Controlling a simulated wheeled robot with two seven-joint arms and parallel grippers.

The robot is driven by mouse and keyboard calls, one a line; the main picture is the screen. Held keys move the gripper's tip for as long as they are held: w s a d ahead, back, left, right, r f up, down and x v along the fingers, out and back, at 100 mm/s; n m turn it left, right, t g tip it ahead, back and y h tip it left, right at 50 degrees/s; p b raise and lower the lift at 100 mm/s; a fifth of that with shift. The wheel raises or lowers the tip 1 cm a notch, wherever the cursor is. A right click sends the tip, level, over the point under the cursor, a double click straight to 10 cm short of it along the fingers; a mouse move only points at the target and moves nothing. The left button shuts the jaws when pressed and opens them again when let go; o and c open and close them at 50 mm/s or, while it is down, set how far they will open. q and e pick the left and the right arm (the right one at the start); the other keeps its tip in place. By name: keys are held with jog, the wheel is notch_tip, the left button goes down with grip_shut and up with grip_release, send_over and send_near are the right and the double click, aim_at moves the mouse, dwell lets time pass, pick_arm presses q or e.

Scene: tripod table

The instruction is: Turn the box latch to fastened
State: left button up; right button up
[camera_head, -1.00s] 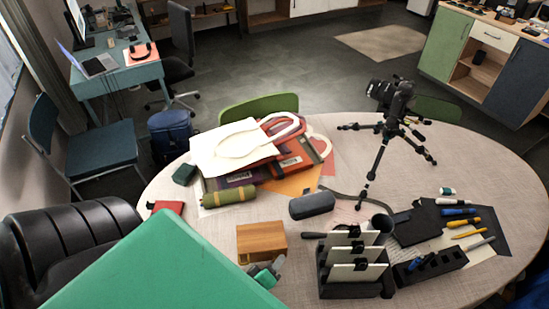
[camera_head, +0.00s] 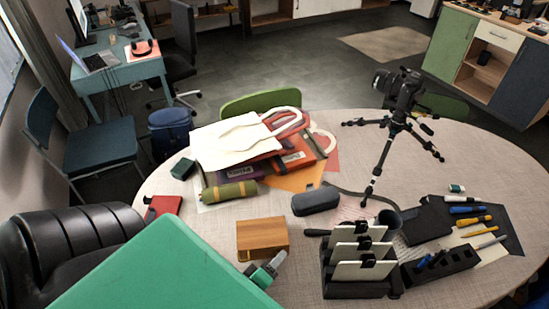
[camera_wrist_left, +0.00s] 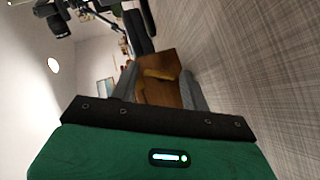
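A small brown wooden box (camera_head: 262,236) sits on the table near its front edge, left of the dark card holder. My left gripper (camera_head: 267,268) is just in front of the box, at the end of my green arm. In the left wrist view the gripper (camera_wrist_left: 159,72) is open, with one grey finger on each side of the wooden box (camera_wrist_left: 165,95). A lighter, yellowish-brown piece (camera_wrist_left: 162,74) shows on the box between the fingers; it may be the latch. Its setting and any contact with the fingers cannot be told. My right gripper is not in view.
A dark holder with white cards (camera_head: 360,285) stands right of the box. A grey case (camera_head: 316,201) lies behind it, and a green roll (camera_head: 230,190) behind left. A camera tripod (camera_head: 390,150) stands further back. Bare table lies left of the box.

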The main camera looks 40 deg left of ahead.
pick_arm(q)
jog(key=b+v, duration=0.4)
jog(key=v, duration=0.8)
jog(key=shift+s+f, duration=0.1)
jog(key=shift+s, duration=0.45)
jog(key=shift+s+d+r, duration=0.1)
jog(key=shift+s+r, duration=0.25)
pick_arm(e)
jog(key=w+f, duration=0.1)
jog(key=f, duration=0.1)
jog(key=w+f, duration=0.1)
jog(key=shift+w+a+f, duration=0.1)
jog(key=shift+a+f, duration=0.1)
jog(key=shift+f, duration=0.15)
